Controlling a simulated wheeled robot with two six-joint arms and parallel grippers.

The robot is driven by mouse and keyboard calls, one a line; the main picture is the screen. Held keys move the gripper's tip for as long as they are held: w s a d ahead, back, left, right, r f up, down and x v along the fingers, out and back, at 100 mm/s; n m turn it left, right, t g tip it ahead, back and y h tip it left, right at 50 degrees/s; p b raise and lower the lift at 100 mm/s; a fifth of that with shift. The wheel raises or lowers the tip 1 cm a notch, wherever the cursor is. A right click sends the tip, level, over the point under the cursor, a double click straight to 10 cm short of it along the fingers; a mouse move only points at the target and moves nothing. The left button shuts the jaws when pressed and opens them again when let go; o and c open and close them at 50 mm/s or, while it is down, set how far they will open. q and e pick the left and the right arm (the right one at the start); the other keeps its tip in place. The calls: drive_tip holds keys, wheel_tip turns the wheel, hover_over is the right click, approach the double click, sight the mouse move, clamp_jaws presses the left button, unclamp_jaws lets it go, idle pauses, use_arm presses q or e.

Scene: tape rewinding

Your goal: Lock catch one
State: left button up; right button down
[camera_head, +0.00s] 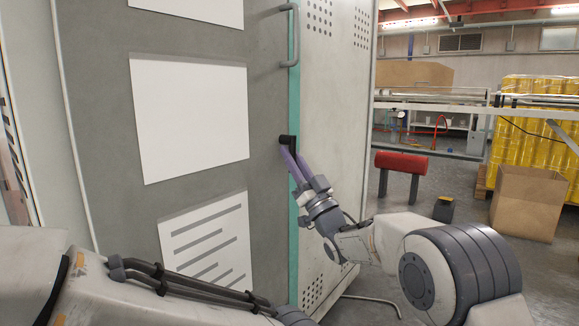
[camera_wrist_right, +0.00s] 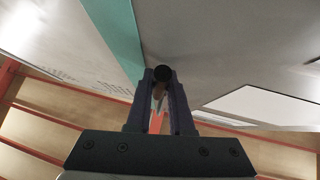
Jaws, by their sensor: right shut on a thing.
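Catch one appears as a small black knob (camera_head: 287,140) on the right edge of the grey cabinet door (camera_head: 110,120), beside a teal strip (camera_head: 294,100). My right gripper (camera_head: 290,151) is shut on this black catch, its purple fingers reaching up from below right. In the right wrist view the catch's dark round end (camera_wrist_right: 162,73) sits between the fingertips (camera_wrist_right: 162,82). The fingers hide part of the catch, so its exact turn cannot be told. My left arm crosses the bottom left of the head view; its gripper is out of the frame.
A grey handle (camera_head: 293,35) stands out from the door above the catch. White sheets (camera_head: 190,120) are on the door. To the right, on open floor, are a red-topped stand (camera_head: 402,163), a cardboard box (camera_head: 528,203) and yellow stacks (camera_head: 530,140).

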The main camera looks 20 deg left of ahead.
drive_tip(key=shift+w+d+r+n+g+y, duration=0.2)
drive_tip(key=shift+d+r+n+g+y, duration=0.2)
drive_tip(key=shift+n+g+y, duration=0.45)
drive_tip(key=c, duration=0.8)
unclamp_jaws()
drive_tip(key=shift+t, duration=0.25)
drive_tip(key=shift+s+a+f, duration=0.1)
drive_tip(key=shift+a+f, duration=0.05)
drive_tip(key=p+v, duration=0.2)
drive_tip(key=v, duration=0.8)
drive_tip(key=shift+d, duration=0.2)
drive_tip(key=shift+s, duration=0.1)
